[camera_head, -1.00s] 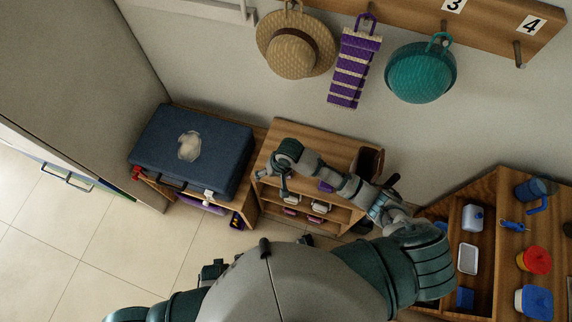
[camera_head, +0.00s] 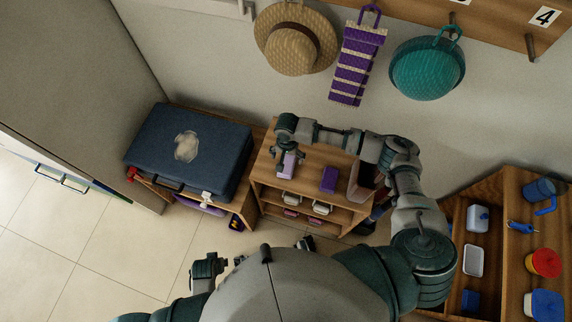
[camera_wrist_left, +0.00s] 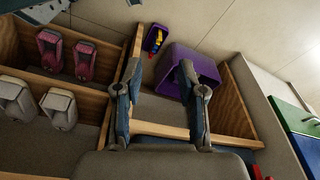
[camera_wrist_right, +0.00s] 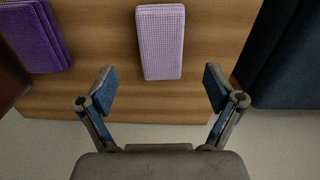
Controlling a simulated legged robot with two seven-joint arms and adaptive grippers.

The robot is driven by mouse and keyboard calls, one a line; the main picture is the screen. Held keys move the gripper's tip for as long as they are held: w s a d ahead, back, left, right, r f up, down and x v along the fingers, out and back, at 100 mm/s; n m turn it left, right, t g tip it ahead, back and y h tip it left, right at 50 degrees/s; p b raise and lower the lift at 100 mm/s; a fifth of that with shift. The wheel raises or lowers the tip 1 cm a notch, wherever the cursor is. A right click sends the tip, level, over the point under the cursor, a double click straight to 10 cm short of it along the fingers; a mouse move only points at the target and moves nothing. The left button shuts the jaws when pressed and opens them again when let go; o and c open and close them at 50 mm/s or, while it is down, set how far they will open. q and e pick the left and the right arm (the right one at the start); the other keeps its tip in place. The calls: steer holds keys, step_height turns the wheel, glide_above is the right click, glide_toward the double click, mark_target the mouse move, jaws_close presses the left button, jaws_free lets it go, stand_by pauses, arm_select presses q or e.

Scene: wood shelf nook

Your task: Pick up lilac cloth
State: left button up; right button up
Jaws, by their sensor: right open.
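The lilac cloth (camera_head: 288,166) is a folded, waffle-textured rectangle on the top of the small wooden shelf (camera_head: 315,160). In the right wrist view the lilac cloth (camera_wrist_right: 160,42) lies flat, just beyond the fingertips and centred between them. My right gripper (camera_wrist_right: 160,84) is open and empty, apart from the cloth. In the head view my right gripper (camera_head: 290,150) hangs over the shelf top and hides part of the cloth. My left gripper (camera_wrist_left: 160,75) is open and empty in front of a lower cubby with a purple bin (camera_wrist_left: 190,68).
A folded dark purple cloth (camera_head: 329,180) lies to the right on the same shelf top; it shows at left in the right wrist view (camera_wrist_right: 32,38). Shoes (camera_wrist_left: 60,105) fill the lower cubbies. Hats hang on the wall.

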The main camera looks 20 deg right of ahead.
mark_target(287, 163)
step_height(287, 163, down, 6)
steer(key=shift+f+b, duration=0.1)
steer(key=shift+b, duration=0.85)
steer(key=shift+f, duration=0.1)
arm_select(q)
steer(key=r, duration=0.5)
steer(key=shift+w+r, duration=0.35)
steer(key=shift+r, duration=0.05)
arm_select(e)
steer(key=c, duration=1.1)
